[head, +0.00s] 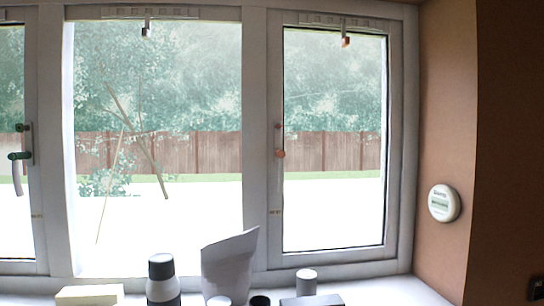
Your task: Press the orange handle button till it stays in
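A small round orange button (280,153) shows in the head view on the left upright of the right-hand window frame (400,150), about halfway up. A smaller reddish spot is just above it on the same upright. I cannot tell from this distance whether the button stands out or is pressed in. A dark green handle (20,155) with a pale lever hanging below it is on the upright at the far left. My gripper is not in view, so nothing shows near the orange button.
Below the windows a white sill (375,292) carries a black-and-white bottle (162,282), a grey bag (228,265), a grey-topped jar (306,282), a yellowish block (90,295) and small dark items. A round white device (444,203) is on the brown wall. The space before the button looks clear.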

